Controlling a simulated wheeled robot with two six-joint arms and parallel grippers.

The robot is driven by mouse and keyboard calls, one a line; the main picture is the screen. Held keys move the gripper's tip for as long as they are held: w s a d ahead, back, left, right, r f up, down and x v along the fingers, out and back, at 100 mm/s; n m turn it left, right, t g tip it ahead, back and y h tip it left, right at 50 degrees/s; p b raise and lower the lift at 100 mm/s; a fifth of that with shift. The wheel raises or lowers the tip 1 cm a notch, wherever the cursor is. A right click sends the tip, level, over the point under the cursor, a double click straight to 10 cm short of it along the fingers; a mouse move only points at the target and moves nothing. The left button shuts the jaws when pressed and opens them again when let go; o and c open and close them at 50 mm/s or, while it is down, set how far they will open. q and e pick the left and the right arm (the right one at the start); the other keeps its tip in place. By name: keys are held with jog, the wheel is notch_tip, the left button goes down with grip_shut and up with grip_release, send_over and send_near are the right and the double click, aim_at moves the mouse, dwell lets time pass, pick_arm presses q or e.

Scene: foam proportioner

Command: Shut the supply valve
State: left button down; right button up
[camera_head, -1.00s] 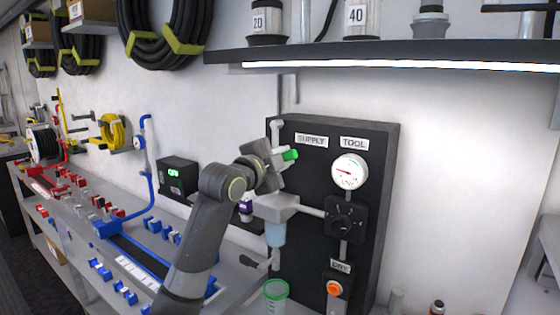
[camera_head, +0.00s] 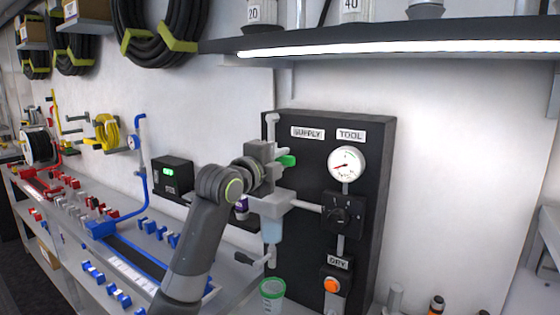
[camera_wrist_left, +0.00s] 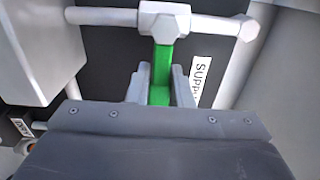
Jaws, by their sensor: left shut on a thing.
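The supply valve's green lever (camera_head: 287,161) is on the vertical pipe (camera_head: 273,130) at the left side of the dark panel, near the SUPPLY label (camera_head: 307,132). My left gripper (camera_head: 272,160) is at the lever, with the arm coming from the left. In the left wrist view, the two fingers (camera_wrist_left: 161,88) are shut on the green lever (camera_wrist_left: 164,68), one on each side. There the lever stands roughly at right angles to the grey pipe (camera_wrist_left: 103,16), below a pale hex nut (camera_wrist_left: 165,20). The lever's end between the fingers is hidden. My right gripper is not in view.
A gauge (camera_head: 346,163) and black knob box (camera_head: 343,214) are on the panel (camera_head: 311,180). A grey block (camera_head: 277,204) with a clear bowl sits below my gripper. A green-rimmed cup (camera_head: 272,291) stands lower down. A lit shelf (camera_head: 400,46) hangs above.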

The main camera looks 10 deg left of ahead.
pick_arm(q)
jog(key=shift+f, duration=0.15)
jog(key=c, duration=1.3)
grip_release()
jog(key=b+v, duration=0.4)
jog(key=v, duration=1.3)
jog(key=shift+s, duration=0.2)
